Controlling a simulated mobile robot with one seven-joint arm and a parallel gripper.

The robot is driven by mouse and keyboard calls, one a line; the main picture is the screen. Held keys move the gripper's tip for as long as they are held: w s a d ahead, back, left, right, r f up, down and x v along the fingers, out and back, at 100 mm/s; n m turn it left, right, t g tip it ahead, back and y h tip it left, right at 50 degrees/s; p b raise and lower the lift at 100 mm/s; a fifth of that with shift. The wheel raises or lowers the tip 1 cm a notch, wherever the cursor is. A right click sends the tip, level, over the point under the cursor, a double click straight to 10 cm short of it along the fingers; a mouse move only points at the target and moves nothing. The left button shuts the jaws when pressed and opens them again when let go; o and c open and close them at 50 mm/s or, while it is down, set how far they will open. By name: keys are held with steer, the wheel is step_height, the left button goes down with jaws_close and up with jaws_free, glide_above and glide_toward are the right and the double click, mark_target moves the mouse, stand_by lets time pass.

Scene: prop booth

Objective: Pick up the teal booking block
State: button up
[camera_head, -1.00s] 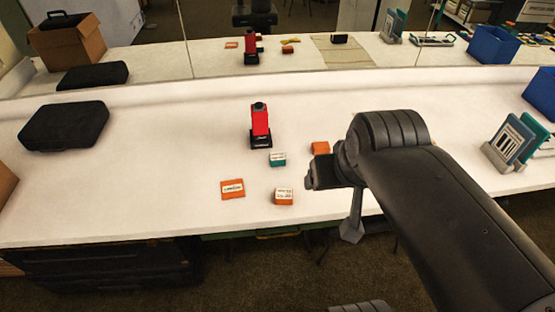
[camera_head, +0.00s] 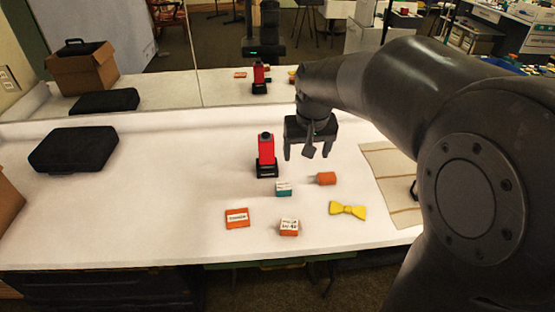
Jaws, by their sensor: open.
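The teal booking block (camera_head: 284,189) is a small block with a pale label on its top. It lies on the white counter just in front of the red upright device. My gripper (camera_head: 308,154) points down above the counter, behind and to the right of the block. Its fingers are spread and nothing shows between them. It is apart from the block.
The red device (camera_head: 266,150) stands behind the block. An orange cylinder (camera_head: 326,179), an orange-and-white block (camera_head: 289,227), an orange card (camera_head: 237,218) and a yellow bow tie (camera_head: 347,210) lie around it. A black case (camera_head: 75,149) is left; a striped cloth (camera_head: 397,190) is right. A mirror runs behind.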

steer(key=w+a+f+g, duration=0.1)
steer(key=w+a+f, duration=0.1)
steer(key=w+f, duration=0.65)
steer(key=g, duration=0.2)
glide_toward(284, 186)
step_height(284, 186, down, 5)
steer(key=shift+w+r, duration=0.1)
steer(key=shift+s+f, duration=0.2)
steer(key=shift+f, duration=2.5)
steer(key=shift+c, duration=0.3)
steer(key=c, duration=1)
steer(key=shift+r, duration=0.15)
